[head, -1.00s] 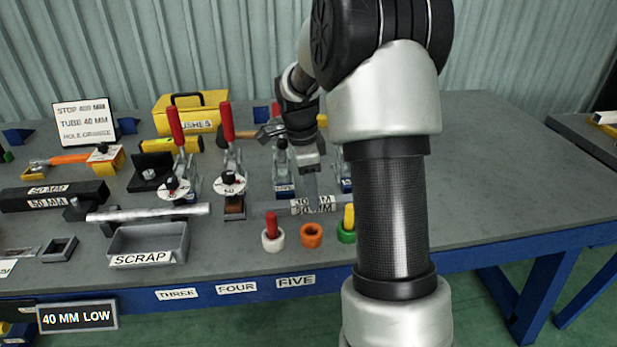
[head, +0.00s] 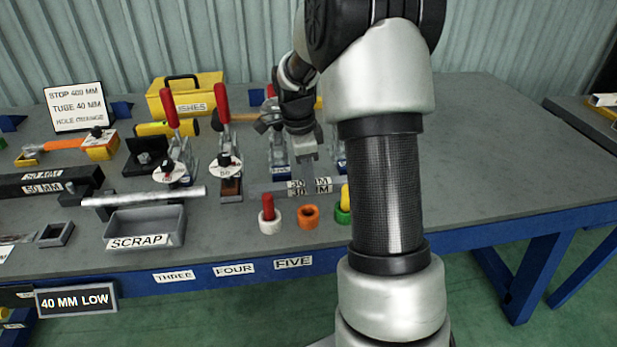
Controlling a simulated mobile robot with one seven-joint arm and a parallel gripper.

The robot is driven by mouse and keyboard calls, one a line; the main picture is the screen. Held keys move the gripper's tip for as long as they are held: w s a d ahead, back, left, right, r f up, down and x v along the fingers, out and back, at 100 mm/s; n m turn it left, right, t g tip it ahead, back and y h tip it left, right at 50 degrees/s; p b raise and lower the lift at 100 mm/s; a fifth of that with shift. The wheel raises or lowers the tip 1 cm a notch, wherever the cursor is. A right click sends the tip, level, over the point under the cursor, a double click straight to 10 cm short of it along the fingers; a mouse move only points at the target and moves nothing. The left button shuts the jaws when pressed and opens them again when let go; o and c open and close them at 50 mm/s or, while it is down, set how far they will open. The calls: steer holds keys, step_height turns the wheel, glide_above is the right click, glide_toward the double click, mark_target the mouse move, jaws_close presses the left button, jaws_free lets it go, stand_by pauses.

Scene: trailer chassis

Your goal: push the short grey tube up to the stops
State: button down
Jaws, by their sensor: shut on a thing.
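A short grey tube (head: 264,188) with "30 MM" labels lies crosswise near the front of the bench, behind the coloured rings. My gripper (head: 310,172) points down onto it from behind and is shut on it. The jaw tips are small and partly lost against the tube, and my forearm stands in front of the area to its right. Toggle clamps stand behind the tube and to its left, one red-handled clamp (head: 229,150) just left of its left end. I cannot clearly make out the stops.
A long bright tube (head: 145,197) lies left, behind the grey scrap tray (head: 172,231). White (head: 270,222), orange (head: 308,216) and green rings stand in front of the short tube. A yellow box (head: 190,98) stands at the back. The bench's right side is clear.

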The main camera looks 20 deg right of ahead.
mark_target(320, 180)
steer(key=shift+s+d, duration=0.2)
steer(key=shift+d, duration=0.4)
steer(key=shift+s+d, duration=0.15)
steer(key=shift+d, duration=0.45)
stand_by(0.5)
steer(key=shift+w+d+r, duration=0.1)
steer(key=shift+w+d, duration=0.15)
stand_by(0.5)
steer(key=c, duration=1.4)
jaws_free()
steer(key=shift+a, duration=0.1)
